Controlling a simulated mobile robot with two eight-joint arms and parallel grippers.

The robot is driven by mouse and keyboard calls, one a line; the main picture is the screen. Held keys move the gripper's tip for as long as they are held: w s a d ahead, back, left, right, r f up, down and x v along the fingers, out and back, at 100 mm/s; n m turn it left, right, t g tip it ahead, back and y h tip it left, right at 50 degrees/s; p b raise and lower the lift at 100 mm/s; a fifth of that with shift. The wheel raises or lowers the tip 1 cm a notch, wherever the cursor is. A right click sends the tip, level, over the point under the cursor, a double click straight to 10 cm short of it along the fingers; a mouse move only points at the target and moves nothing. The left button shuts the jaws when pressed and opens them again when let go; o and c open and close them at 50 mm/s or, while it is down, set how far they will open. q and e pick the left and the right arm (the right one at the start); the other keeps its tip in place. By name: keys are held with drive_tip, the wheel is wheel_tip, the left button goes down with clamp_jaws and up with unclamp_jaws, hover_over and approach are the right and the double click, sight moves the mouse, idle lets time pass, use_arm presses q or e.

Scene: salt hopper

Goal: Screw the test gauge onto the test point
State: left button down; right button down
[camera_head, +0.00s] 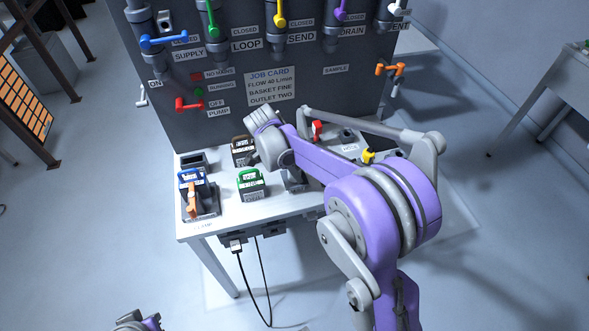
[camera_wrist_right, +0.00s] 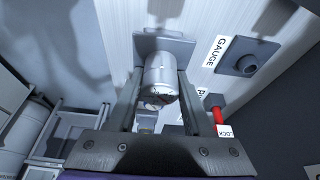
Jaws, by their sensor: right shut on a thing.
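My right gripper (camera_wrist_right: 160,88) is shut on a silver cylindrical thing, which I take for the test gauge (camera_wrist_right: 161,74). Its far end is against or just in front of a grey square plate (camera_wrist_right: 165,43). I cannot tell whether they touch or whether that plate carries the test point. In the head view my right gripper (camera_head: 292,182) points down over the table's front part, and my arm hides much of it. A dark round fitting (camera_wrist_right: 247,58) stands beside a label reading GAUGE, with nothing on it. Only a bit of my left arm shows at the bottom edge.
A red lever (camera_wrist_right: 216,112) labelled LOCK is close to the right of my gripper. Green (camera_head: 251,184), brown (camera_head: 242,150) and blue (camera_head: 192,180) handled blocks stand on the table (camera_head: 228,212). A dark panel (camera_head: 235,65) with coloured valve handles rises behind. Cables hang in front.

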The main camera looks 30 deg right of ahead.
drive_tip(key=m, duration=0.2)
drive_tip(key=shift+m+g, duration=0.3)
drive_tip(key=shift+g, duration=0.1)
drive_tip(key=m+g+y, duration=0.1)
drive_tip(key=m, duration=0.2)
drive_tip(key=shift+c, duration=1.2)
unclamp_jaws()
drive_tip(key=v, duration=1)
drive_tip(key=shift+a+r+p, duration=0.15)
drive_tip(key=shift+r+p, duration=0.15)
drive_tip(key=shift+r, duration=0.05)
